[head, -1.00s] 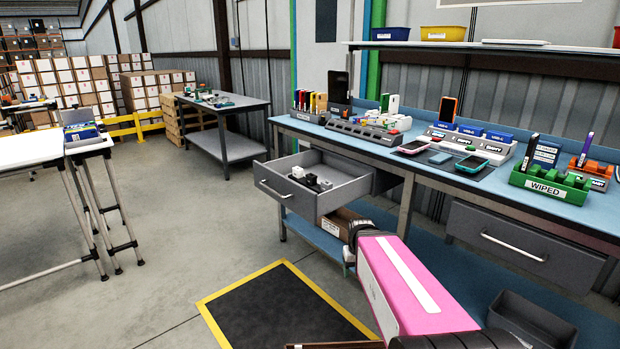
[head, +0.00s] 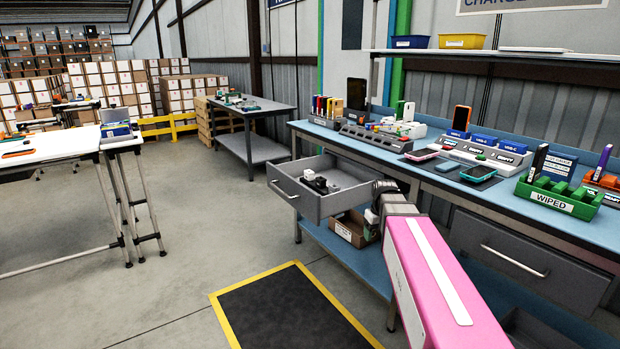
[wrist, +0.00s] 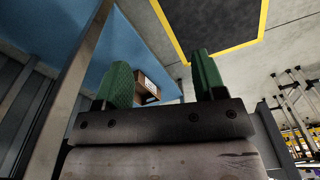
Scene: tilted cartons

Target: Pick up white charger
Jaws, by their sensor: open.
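A small white charger (head: 309,174) lies in the open grey drawer (head: 293,200) under the long blue bench. It is close to a black one (head: 320,184) and another small white piece (head: 333,188); at this size I cannot tell their exact kinds. My gripper shows in the wrist view (wrist: 164,80) with its two green fingers wide apart and nothing between them. In the head view my pink arm reaches to the drawer's right side, with its dark wrist by the drawer's right wall; the fingertips are not clear there. The charger does not show in the wrist view.
The blue bench (head: 345,137) carries green WIPED holders (head: 560,196), phones and charging racks. A closed drawer (head: 515,262) is at the right. A cardboard box (head: 352,229) sits on the lower shelf, also seen in the wrist view (wrist: 147,88).

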